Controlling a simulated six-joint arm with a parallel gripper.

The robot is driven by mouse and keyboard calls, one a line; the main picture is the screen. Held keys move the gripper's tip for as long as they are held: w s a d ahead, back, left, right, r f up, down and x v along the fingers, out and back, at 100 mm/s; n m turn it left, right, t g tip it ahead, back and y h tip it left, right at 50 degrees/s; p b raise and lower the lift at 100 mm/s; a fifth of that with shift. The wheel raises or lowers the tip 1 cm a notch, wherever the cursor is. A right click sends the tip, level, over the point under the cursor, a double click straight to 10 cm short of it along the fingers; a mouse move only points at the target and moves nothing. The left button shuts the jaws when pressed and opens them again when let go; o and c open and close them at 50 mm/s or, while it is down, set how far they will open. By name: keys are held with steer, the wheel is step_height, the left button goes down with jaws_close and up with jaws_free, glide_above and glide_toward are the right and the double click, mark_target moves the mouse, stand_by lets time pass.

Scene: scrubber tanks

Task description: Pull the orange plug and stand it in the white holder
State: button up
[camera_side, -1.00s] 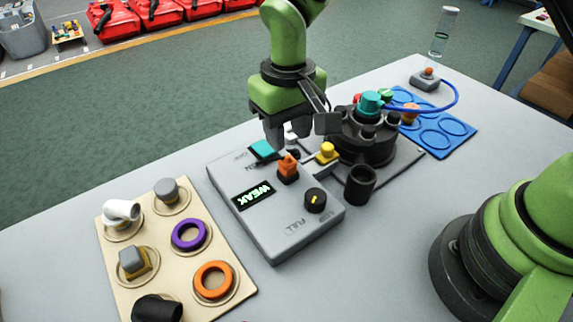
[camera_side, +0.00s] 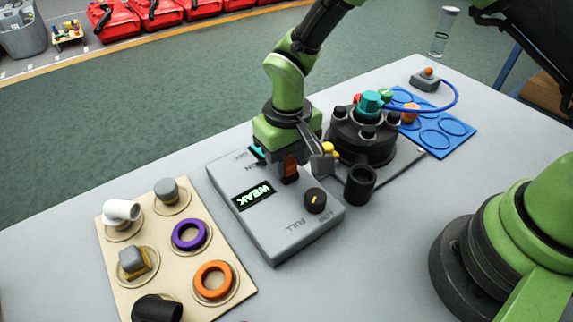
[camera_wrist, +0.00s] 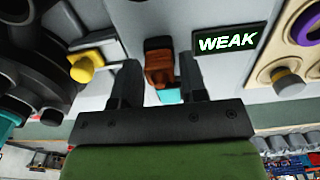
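The orange plug (camera_side: 290,168) stands upright in the top of the grey control box (camera_side: 275,225), beside the lit WEAK display. My gripper (camera_side: 291,172) is lowered over it, pointing down. In the wrist view the plug (camera_wrist: 160,66) lies between the two dark fingers of my gripper (camera_wrist: 158,78). A narrow gap shows on each side of it, so the fingers are open around it. The plug is in shadow and partly hidden by my gripper in the side view. I cannot clearly make out the white holder now.
A teal switch (camera_side: 257,153) and a black knob (camera_side: 315,200) share the box top. A yellow part (camera_side: 329,148) and the dark round tank unit (camera_side: 362,135) stand close on the right. A beige board (camera_side: 190,262) with rings and a white elbow (camera_side: 121,211) lies left.

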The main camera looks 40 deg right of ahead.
mark_target(288, 161)
jaws_close()
steer(key=shift+r, duration=2.5)
